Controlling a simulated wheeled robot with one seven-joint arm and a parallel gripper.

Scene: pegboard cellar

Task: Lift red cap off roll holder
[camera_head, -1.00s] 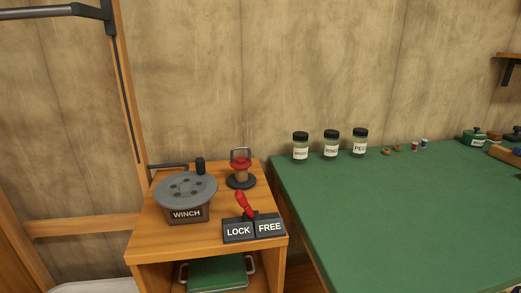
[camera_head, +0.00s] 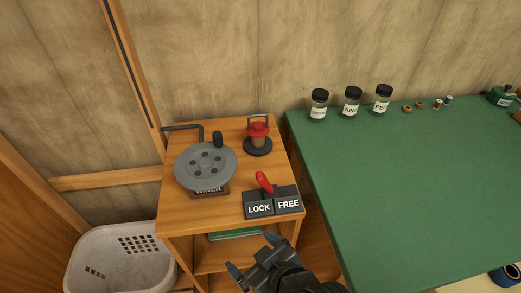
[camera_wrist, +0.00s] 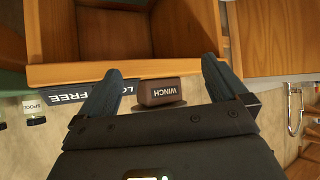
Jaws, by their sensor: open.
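The red cap (camera_head: 259,129) sits on top of the roll holder (camera_head: 258,147), which has a dark round base and a brown roll, at the back right of the wooden cabinet top. A metal loop stands at the cap. My gripper (camera_head: 253,257) is in front of the cabinet, below and apart from the holder, with nothing between its fingers. In the wrist view my gripper (camera_wrist: 158,82) shows its two fingers spread apart, and the picture is upside down. The cap and holder are not visible in the wrist view.
The winch (camera_head: 206,166) with its crank stands left of the holder. The LOCK/FREE block (camera_head: 272,204) with a red lever is at the cabinet's front edge. A green table (camera_head: 410,190) with several jars lies right. A white basket (camera_head: 120,260) stands at lower left.

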